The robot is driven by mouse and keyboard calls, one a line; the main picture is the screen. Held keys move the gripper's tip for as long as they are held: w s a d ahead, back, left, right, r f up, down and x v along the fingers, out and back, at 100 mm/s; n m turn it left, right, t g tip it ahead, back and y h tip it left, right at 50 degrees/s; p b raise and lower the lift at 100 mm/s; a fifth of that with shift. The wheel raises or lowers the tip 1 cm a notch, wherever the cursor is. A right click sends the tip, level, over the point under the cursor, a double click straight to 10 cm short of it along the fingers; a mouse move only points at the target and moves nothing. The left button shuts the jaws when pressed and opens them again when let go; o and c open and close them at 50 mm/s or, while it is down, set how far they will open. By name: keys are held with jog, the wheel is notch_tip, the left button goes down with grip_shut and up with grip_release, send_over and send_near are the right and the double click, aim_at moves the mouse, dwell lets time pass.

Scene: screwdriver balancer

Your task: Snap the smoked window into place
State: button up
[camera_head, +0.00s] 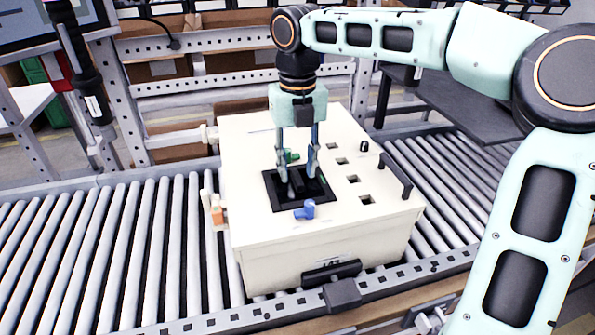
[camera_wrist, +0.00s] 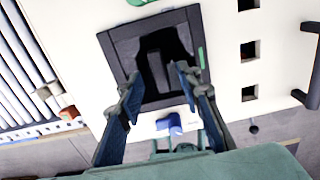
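A dark square panel with a black frame (camera_head: 276,203), which looks like the smoked window, lies on top of a cream box (camera_head: 345,225). Its frame also shows in the wrist view (camera_wrist: 122,42). A dark grey bar (camera_wrist: 155,72) stands in its middle, amid a black irregular patch. I cannot tell whether frame and window are one piece or how fully it is seated. My gripper (camera_head: 298,173) points down over the panel. In the wrist view my gripper (camera_wrist: 158,82) has its fingers spread either side of the bar, with no clear contact. Fingers hide part of the frame.
A blue clip (camera_head: 306,210) sits at the frame's near edge and a green one (camera_head: 291,156) at its far edge. Square holes (camera_head: 353,179) and a black handle (camera_head: 394,176) lie to the right. The box stands on a roller conveyor (camera_head: 120,250); rollers left are clear.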

notch_tip(320, 180, up, 10)
jog(key=shift+r, duration=0.2)
jog(key=shift+s+d, duration=0.1)
jog(key=s+d+r+m+t+y, duration=0.15)
jog(key=s+d+m, duration=0.25)
jog(key=s+m, duration=0.45)
jog(key=s+d+r+m+t+y, duration=0.15)
jog(key=s+d+m, duration=0.3)
jog(key=m, duration=0.65)
jog(key=s+d+f+m+t+h, duration=0.1)
jog(key=s+f+m+h, duration=0.15)
jog(key=f+m, duration=0.5)
jog(key=s+f+m+t+h, duration=0.1)
jog(key=s+f+m, duration=0.3)
jog(key=m, duration=0.7)
notch_tip(320, 180, up, 16)
jog(key=p, duration=1.6)
jog(key=shift+s+r+p, duration=0.2)
jog(key=shift+p, duration=0.1)
jog(key=shift+d+y, duration=0.15)
jog(key=shift+y, duration=0.1)
